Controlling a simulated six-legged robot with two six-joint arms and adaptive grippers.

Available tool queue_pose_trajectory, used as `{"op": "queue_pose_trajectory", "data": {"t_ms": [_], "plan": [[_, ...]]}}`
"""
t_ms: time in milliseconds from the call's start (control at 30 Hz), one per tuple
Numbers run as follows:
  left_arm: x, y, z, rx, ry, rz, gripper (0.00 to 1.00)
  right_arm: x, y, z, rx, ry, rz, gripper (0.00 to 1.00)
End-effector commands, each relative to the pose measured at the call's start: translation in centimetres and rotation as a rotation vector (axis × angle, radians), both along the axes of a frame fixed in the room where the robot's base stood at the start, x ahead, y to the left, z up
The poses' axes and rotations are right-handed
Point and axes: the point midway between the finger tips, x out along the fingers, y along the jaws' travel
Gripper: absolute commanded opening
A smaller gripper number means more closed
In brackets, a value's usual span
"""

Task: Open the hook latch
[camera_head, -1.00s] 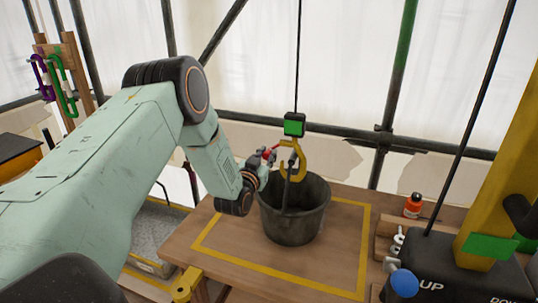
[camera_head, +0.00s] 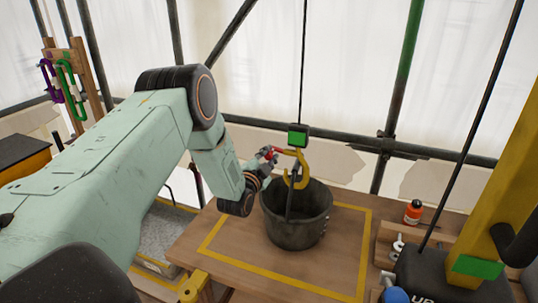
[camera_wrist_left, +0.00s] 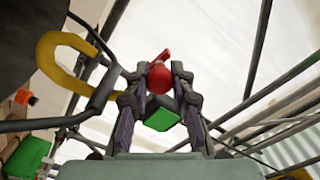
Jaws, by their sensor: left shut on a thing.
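The yellow hook (camera_head: 302,172) hangs on a cable below a green-faced block (camera_head: 298,138), over a dark bucket (camera_head: 297,228). The bucket's bail (camera_head: 290,200) rises to the hook; whether the hook bears it is unclear. A red latch lever (camera_head: 272,153) sticks out to the left near the hook's top. My left gripper (camera_head: 267,158) is shut on this red part; the left wrist view shows the red part (camera_wrist_left: 160,75) between the fingertips. In that view the hook (camera_wrist_left: 65,60) curves at the left. My right gripper is not in view.
The bucket stands on a wooden table inside a yellow-taped outline (camera_head: 345,285). Purple and green carabiners (camera_head: 66,88) hang on a rack far left.

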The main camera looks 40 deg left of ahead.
Motion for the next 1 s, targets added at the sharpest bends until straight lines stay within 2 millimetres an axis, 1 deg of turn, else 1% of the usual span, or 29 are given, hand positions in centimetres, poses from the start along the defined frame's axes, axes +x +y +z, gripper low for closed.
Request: {"op": "queue_pose_trajectory", "data": {"t_ms": [233,667,700,900,967,1000], "plan": [[0.00,0.20,0.29,0.052,0.011,0.006,0.00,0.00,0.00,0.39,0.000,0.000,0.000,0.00],[0.00,0.19,0.26,0.061,0.013,0.006,0.00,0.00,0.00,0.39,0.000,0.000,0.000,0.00],[0.00,0.18,0.25,0.061,0.013,0.006,0.23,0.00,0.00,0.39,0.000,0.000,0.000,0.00],[0.01,0.09,0.24,0.060,0.014,0.004,0.40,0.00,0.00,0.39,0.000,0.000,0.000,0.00],[0.00,0.07,0.23,0.060,0.014,0.003,0.45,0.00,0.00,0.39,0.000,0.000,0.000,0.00],[0.01,0.06,0.23,0.060,0.014,0.003,0.46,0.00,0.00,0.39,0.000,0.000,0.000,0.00]]}}
